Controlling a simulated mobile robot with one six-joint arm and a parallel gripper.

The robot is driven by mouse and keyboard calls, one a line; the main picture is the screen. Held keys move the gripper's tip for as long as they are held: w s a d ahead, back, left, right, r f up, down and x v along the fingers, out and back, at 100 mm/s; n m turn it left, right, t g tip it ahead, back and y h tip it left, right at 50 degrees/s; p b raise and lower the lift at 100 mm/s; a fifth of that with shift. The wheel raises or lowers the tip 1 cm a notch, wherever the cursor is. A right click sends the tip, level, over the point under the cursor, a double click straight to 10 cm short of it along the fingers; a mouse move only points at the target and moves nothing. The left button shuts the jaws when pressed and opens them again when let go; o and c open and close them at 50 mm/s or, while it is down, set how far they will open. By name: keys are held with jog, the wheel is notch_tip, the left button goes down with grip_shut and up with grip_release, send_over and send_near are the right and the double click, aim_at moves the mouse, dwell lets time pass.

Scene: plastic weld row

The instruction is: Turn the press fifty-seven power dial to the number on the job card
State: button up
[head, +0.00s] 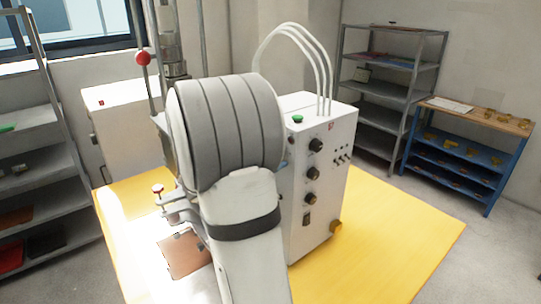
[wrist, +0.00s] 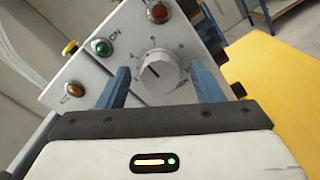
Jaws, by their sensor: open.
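In the wrist view a pale round power dial (wrist: 160,69) with a dark pointer line sits on a white panel, ringed by small numbers. The pointer leans up and to the left; the numbers are tilted and too small to read surely. My gripper (wrist: 160,74) is open, with one blue finger on each side of the dial in the picture. I cannot tell whether either finger touches it. In the head view my arm hides the gripper and this dial. A white machine cabinet (head: 327,215) stands right of the arm. No readable job card shows.
The panel also carries a green ON button (wrist: 101,47), a red button (wrist: 159,12) and an amber lamp (wrist: 75,89). A blue shelf unit (head: 462,155) and grey shelves (head: 392,92) stand behind.

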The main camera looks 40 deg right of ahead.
jog(key=a, duration=0.2)
jog(key=a+b, duration=0.1)
jog(key=a, duration=0.2)
jog(key=a+b, duration=0.1)
jog(key=a, duration=0.1)
jog(key=shift+w+a, duration=0.4)
jog(key=s+a+f+m+t+y, duration=0.1)
jog(key=s+a+f+m+y, duration=0.3)
jog(key=s+a+f+y, duration=0.25)
jog(key=s+a+f+m+t+y, duration=0.1)
jog(key=s+a+f+m+y, duration=0.2)
jog(key=s+a+y, duration=0.5)
jog(key=w+a+m+t+y, duration=0.2)
jog(key=a+m+t+y, duration=0.1)
jog(key=a, duration=0.8)
jog(key=shift+a, duration=0.4)
jog(key=shift+w+y, duration=0.1)
jog(key=shift+y, duration=0.15)
jog(key=shift+c, duration=0.4)
